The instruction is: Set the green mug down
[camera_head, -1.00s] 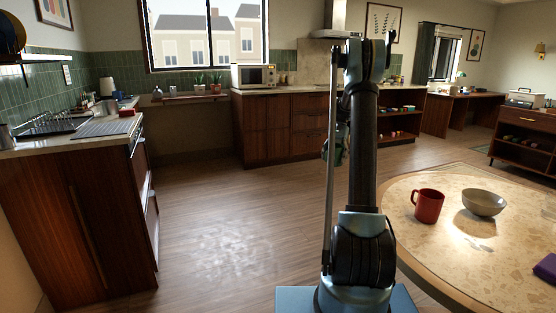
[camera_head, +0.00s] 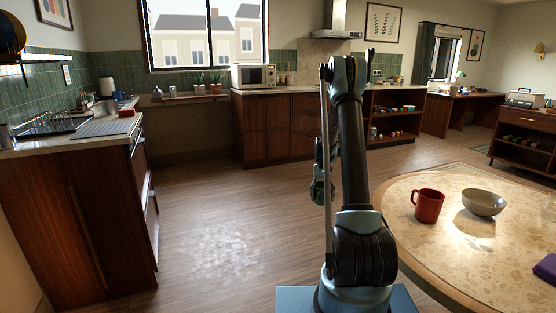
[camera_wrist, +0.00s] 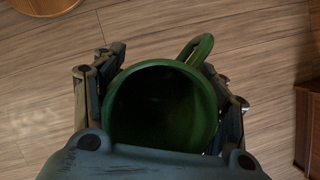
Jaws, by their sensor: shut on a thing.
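In the wrist view the green mug (camera_wrist: 160,108) is seen from above, its round mouth facing the camera and its handle toward the upper right. My gripper (camera_wrist: 164,66) is shut around it, with one finger on each side. Wood floor lies below the mug, with no surface close under it. In the head view my gripper (camera_head: 320,188) hangs left of my upright arm, over the open floor. The mug cannot be made out clearly there.
The round speckled table (camera_head: 400,205) at right holds a red mug (camera_head: 428,206), a grey bowl (camera_head: 484,203) and a purple item (camera_head: 546,267). A counter (camera_head: 65,145) with a dish rack stands at left. A microwave (camera_head: 253,76) sits on the back counter. The floor between is clear.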

